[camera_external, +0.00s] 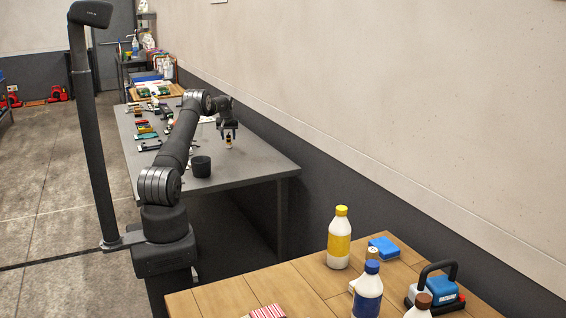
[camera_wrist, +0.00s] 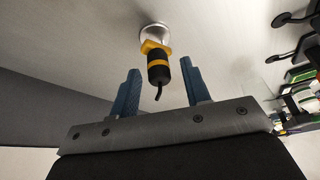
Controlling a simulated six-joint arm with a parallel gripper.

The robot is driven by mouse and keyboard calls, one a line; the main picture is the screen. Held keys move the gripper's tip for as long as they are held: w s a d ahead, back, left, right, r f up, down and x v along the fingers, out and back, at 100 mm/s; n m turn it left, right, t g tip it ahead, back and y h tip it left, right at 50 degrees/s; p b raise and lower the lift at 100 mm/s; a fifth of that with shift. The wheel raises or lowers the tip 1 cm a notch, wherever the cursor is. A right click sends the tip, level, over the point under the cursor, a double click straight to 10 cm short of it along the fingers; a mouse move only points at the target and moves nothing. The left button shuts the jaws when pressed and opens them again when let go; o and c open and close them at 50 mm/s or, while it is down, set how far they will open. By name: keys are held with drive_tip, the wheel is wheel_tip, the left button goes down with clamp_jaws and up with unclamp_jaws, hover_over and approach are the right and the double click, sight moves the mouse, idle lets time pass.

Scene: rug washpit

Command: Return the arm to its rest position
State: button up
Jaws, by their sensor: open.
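My gripper (camera_external: 229,130) is over the far right part of the grey table (camera_external: 240,170), with the arm stretched out from its base. In the wrist view my gripper (camera_wrist: 159,85) shows two blue fingers spread apart, with nothing pinched between them. A small upright tool with a black and yellow handle (camera_wrist: 157,62) and a round pale base stands just beyond the fingertips. The same tool (camera_external: 228,142) shows under the gripper in the external view. I cannot tell whether a finger touches it.
A black cup (camera_external: 201,166) stands on the grey table near my arm. Several small tools and brushes (camera_external: 146,130) lie along the table's left side. A wall runs along the right. A wooden table (camera_external: 230,296) in front holds bottles, including a yellow-labelled one (camera_external: 339,240).

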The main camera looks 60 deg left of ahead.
drive_tip(key=v, duration=1.2)
drive_tip(key=x, duration=1.3)
drive_tip(key=shift+s+d, duration=0.1)
drive_tip(key=shift+d, duration=0.05)
wheel_tip(320, 180, up, 4)
drive_tip(key=shift+r, duration=0.2)
drive_tip(key=w+d+r, duration=0.5)
drive_tip(key=d+r, duration=0.2)
drive_tip(key=d, duration=0.4)
drive_tip(key=w+d+f+m+t+h, duration=0.15)
drive_tip(key=w+d, duration=0.25)
drive_tip(key=d, duration=0.5)
drive_tip(key=w+d+f+m, duration=0.3)
drive_tip(key=d, duration=0.6)
drive_tip(key=w+d+f+m, duration=0.2)
drive_tip(key=w+d+f, duration=0.15)
drive_tip(key=d, duration=0.55)
drive_tip(key=s+d+f+m+h, duration=0.1)
drive_tip(key=s+d+f+m, duration=0.2)
drive_tip(key=d, duration=1.2)
drive_tip(key=s+d+f+m+t+h, duration=0.1)
drive_tip(key=s+d+f+m, duration=0.2)
drive_tip(key=d, duration=1.3)
drive_tip(key=shift+s+f+m, duration=0.35)
drive_tip(key=shift+s, duration=0.05)
